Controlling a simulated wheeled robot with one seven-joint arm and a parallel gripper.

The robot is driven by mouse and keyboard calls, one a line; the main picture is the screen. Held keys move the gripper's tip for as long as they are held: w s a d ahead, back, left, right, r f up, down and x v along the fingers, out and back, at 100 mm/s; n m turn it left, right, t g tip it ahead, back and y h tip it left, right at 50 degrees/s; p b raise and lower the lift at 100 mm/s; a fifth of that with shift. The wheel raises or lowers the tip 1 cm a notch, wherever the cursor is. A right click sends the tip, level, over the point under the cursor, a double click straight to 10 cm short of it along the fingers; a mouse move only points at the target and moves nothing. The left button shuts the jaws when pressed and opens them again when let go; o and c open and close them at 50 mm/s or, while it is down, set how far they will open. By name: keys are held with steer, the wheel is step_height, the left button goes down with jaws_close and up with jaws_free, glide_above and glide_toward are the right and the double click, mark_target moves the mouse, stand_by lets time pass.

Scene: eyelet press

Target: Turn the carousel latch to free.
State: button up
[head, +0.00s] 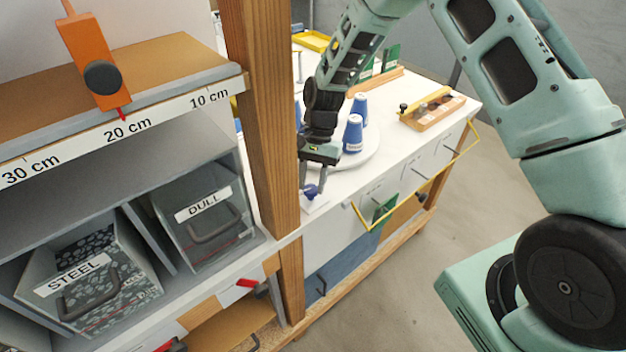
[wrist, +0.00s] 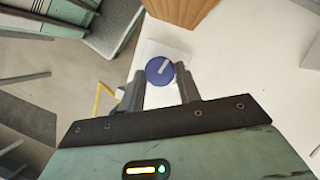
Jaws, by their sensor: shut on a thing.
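The carousel latch is a round blue knob (wrist: 158,75) with a pale mark, on a white plate (wrist: 168,50). The knob also shows in the head view (head: 310,191), low at the near edge of the white bench top, partly hidden by my fingers. My gripper (wrist: 160,88) has a finger on either side of the knob and is shut on it; in the head view my gripper (head: 311,182) points down at it. The white round carousel (head: 358,160) stands behind, carrying blue cups (head: 353,133). Any lettering on the latch plate is too small to read.
A wooden post (head: 262,110) and shelf unit with STEEL (head: 75,277) and DULL (head: 203,204) bins stand close on the left. A yellow rail (head: 415,185) runs along the bench front. A wooden block (head: 432,108) lies at the right of the bench top.

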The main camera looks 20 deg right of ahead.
steer(key=shift+w+a+n+h, duration=0.1)
steer(key=shift+n+h, duration=0.3)
steer(key=shift+n, duration=0.9)
steer(key=shift+g, duration=0.3)
steer(key=o, duration=1)
steer(key=shift+c, duration=0.2)
steer(key=b+v, duration=0.3)
steer(key=v, duration=1.4)
steer(key=shift+r, duration=0.2)
